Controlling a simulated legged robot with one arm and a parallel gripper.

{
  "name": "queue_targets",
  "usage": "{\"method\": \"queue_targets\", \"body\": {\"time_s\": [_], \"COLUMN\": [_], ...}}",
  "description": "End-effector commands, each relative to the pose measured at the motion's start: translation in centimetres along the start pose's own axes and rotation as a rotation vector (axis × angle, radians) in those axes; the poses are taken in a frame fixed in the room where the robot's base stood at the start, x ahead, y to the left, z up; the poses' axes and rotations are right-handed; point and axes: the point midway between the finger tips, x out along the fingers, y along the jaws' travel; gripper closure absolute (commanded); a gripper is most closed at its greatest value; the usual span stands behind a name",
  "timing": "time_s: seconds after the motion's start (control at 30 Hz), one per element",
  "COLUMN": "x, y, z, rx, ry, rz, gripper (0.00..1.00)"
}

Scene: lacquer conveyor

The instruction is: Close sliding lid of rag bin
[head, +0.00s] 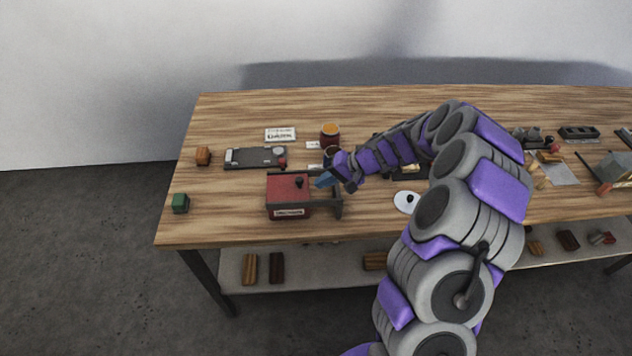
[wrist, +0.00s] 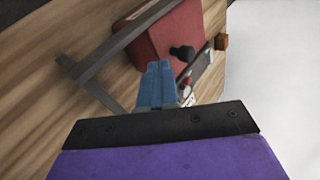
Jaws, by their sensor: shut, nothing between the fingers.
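The rag bin is a red box with a dark frame and a label on its front (head: 290,213), on the left part of the wooden table. Its red lid (head: 286,186) carries a small black knob (head: 299,182) and covers the box top in the head view. Dark rails (head: 338,205) extend from the box to the right. My gripper (head: 322,180) is beside the bin's right side, above the rails, shut and empty. In the wrist view its blue fingers (wrist: 156,80) lie together near the black knob (wrist: 182,52) and the red bin (wrist: 165,35). I cannot tell whether they touch it.
A dark device (head: 250,158), an orange-topped jar (head: 330,134) and a label card (head: 281,134) stand behind the bin. A green block (head: 180,203) and a brown block (head: 203,155) lie to the left. A white disc (head: 407,201) lies right of the rails. The table front between is clear.

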Motion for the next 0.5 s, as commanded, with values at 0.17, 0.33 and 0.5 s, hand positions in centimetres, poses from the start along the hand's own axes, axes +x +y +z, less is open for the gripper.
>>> {"method": "queue_targets", "body": {"time_s": [0.17,0.33,0.5], "x": [-4.7,-7.6,-9.2], "y": [-0.2,-0.3,-0.4], "z": [-0.3,-0.2,-0.1], "rx": [0.001,0.0,0.0], "ry": [0.008,0.01,0.006], "rz": [-0.001,0.003,0.003], "gripper": [1.0,1.0,1.0]}}
